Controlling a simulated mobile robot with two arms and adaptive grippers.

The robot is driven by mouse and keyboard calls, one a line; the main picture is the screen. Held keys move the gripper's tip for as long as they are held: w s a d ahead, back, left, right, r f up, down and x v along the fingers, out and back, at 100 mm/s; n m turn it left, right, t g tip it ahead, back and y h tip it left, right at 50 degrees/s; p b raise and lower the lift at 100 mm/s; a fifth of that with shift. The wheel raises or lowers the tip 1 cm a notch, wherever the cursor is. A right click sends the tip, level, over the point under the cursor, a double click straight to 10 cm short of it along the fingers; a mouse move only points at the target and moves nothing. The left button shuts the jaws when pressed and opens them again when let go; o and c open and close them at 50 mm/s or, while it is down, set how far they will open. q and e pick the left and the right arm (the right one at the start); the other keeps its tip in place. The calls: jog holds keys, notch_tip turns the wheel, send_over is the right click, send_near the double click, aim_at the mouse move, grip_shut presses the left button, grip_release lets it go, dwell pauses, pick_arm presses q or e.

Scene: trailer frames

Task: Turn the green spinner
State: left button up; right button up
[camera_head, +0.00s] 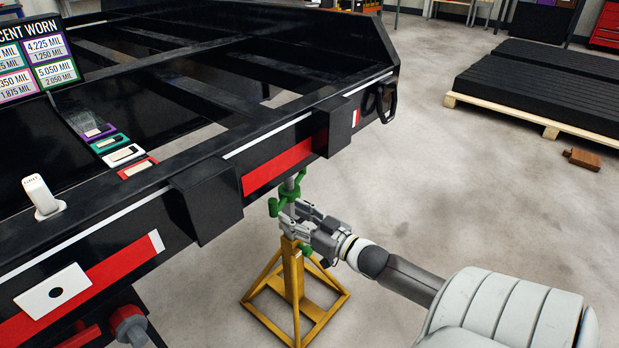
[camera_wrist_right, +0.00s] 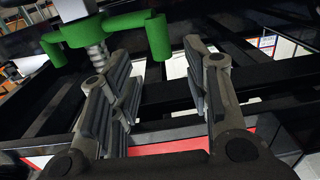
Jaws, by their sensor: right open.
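The green spinner (camera_head: 283,197) sits on the threaded screw of a yellow jack stand (camera_head: 294,278), under the edge of the black trailer frame (camera_head: 290,150). In the right wrist view the spinner (camera_wrist_right: 100,34) shows its green arms around the screw, with one arm's rounded end above the space between my fingers. My right gripper (camera_head: 290,218) is open beside the screw, close to the spinner's lower side. In the right wrist view the fingers (camera_wrist_right: 160,85) are apart with nothing between them. I cannot tell whether a finger touches the spinner. My left gripper is not in view.
A small green handle (camera_head: 306,250) sticks out from the stand below my gripper. Color cards (camera_head: 122,155) and a white device (camera_head: 42,195) rest on the trailer frame at left. A pallet of black beams (camera_head: 545,90) stands at back right. The floor between is mostly clear.

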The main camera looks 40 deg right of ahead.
jog(key=shift+s+d, duration=0.15)
jog(key=shift+s, duration=1)
jog(key=shift+s+d, duration=0.1)
jog(key=shift+s, duration=1.05)
